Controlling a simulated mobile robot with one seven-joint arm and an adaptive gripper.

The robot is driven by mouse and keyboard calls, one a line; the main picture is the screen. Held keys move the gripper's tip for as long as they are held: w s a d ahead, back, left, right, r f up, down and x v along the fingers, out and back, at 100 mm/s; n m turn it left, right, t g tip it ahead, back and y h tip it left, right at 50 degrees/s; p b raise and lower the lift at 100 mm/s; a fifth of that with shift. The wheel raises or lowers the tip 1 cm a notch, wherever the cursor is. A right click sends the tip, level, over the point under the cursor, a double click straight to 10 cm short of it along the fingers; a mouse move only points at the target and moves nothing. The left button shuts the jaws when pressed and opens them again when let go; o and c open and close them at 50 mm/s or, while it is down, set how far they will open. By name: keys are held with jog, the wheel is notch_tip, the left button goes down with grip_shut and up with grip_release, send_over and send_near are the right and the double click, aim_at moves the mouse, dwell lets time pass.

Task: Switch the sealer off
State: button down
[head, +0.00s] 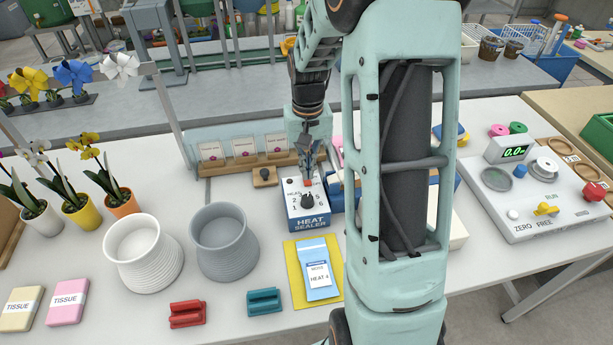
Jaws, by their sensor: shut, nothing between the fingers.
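The heat sealer (309,222) is a small blue and white box near the middle of the white table. Its sloped top carries a black dial (307,200) with numbers around it and a small red switch (308,183) above the dial. My gripper (308,178) is shut and points down at the top of the sealer, with its fingertips at or just above the red switch. I cannot tell whether they touch it. The fingers partly hide the switch and the lettering beside it, so its setting is not readable.
A packet marked HEAT 4 (319,278) lies on a yellow mat in front of the sealer. Grey (224,243) and white (143,252) pots stand to the left. A wooden rack of cards (247,165) is behind. My arm hides the area to the right.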

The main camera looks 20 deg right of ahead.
aim_at(307, 182)
jog(key=shift+r+p, duration=1.6)
jog(key=shift+r, duration=1)
jog(key=shift+w, duration=0.1)
